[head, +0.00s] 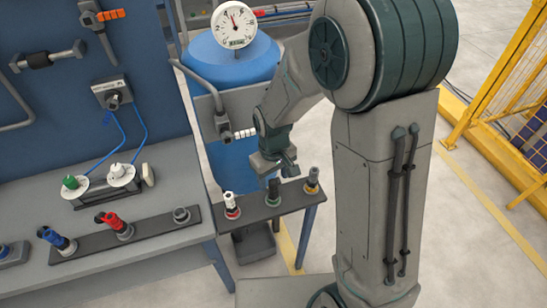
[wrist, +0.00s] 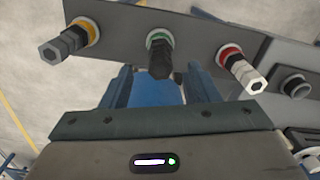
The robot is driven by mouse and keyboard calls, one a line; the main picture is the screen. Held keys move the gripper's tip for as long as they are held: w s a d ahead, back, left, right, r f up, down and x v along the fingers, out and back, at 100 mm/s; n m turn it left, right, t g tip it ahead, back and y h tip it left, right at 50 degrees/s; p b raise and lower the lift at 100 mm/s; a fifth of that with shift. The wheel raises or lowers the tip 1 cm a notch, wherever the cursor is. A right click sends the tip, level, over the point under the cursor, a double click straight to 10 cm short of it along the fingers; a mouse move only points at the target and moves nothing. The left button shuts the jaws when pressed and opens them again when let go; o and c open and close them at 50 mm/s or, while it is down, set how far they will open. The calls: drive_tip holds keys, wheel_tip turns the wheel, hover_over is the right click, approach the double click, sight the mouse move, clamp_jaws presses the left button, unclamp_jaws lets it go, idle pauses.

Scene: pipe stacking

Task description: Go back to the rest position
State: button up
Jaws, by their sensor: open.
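My gripper (head: 283,164) is open, just above and behind the small stand (head: 254,212) in the head view. In the wrist view the open fingers (wrist: 162,88) point at a black pipe (wrist: 159,60) with a green ring, which shows in the gap between them. I see nothing held; the exact distance to the pipe is unclear. The black pipe (head: 273,190) stands upright in the stand's middle. A white pipe with a red ring (head: 231,204) stands to its left. A dark and grey pipe with a yellow ring (head: 312,181) stands to its right.
A workbench (head: 140,262) at left holds a strip with a blue-white pipe (head: 57,240), a red-black pipe (head: 114,225) and an empty socket (head: 181,215). A blue tank (head: 232,62) with a gauge (head: 233,25) stands behind. A yellow fence (head: 490,90) is at right.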

wheel_tip(320, 180, up, 9)
drive_tip(key=s+d+r+m+t, duration=0.3)
drive_tip(key=s+d+r+m, duration=0.3)
drive_tip(key=s+d, duration=0.6)
drive_tip(key=shift+v, duration=1)
drive_tip(key=c, duration=0.4)
